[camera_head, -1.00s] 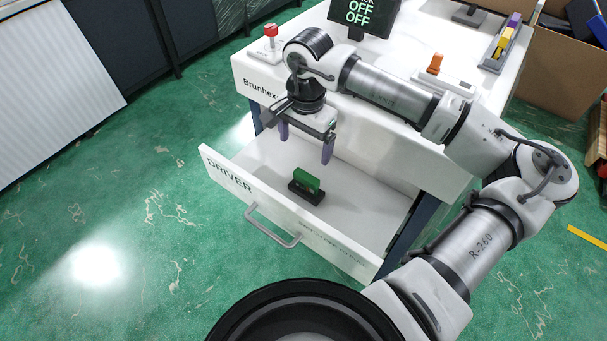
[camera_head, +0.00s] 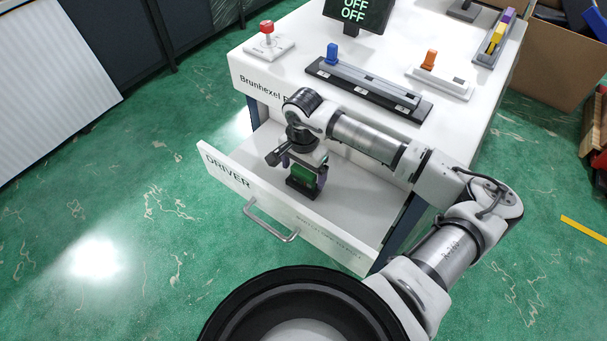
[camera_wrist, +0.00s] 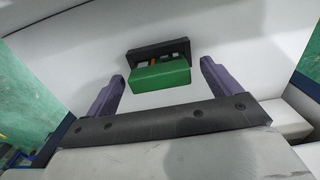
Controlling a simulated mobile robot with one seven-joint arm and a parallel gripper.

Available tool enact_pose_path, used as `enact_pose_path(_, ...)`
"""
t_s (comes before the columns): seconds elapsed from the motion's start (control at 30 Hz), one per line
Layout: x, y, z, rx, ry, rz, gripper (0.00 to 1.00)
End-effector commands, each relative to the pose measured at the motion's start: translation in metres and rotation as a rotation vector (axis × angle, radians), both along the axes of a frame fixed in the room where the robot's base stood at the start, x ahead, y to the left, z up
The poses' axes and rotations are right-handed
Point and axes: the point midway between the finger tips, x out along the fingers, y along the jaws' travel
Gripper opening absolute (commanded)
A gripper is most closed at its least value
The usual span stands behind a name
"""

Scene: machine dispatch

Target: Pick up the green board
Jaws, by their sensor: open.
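The green board (camera_head: 302,174) stands upright in a dark base (camera_head: 303,190) on the floor of the open drawer. In the wrist view the board (camera_wrist: 160,75) shows its green edge, with the dark base (camera_wrist: 158,49) behind it. My gripper (camera_head: 304,178) is low inside the drawer at the board. In the wrist view its two purple fingers (camera_wrist: 161,80) are spread, one on each side of the board, with a gap on both sides. The gripper is open and holds nothing.
The drawer front (camera_head: 275,218) with its handle (camera_head: 270,222) is on the near side. The white machine top (camera_head: 300,55) overhangs the drawer's back. On it are a red button (camera_head: 267,30), a blue-knobbed slider (camera_head: 333,52) and an orange lever (camera_head: 429,60). Bare drawer floor (camera_head: 345,200) lies right of the board.

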Motion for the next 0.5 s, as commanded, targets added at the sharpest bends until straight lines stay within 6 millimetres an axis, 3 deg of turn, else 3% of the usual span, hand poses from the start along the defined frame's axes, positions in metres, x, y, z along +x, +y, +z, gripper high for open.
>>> enact_pose_path(0.13, -0.0003, -0.0006, -0.0116, -0.001, 0.001, 0.0, 0.89)
enact_pose_path(0.37, -0.0002, -0.0006, -0.0128, -0.001, 0.0, 0.0, 0.88)
enact_pose_path(0.5, -0.0002, -0.0006, -0.0126, -0.001, 0.0, 0.0, 0.69)
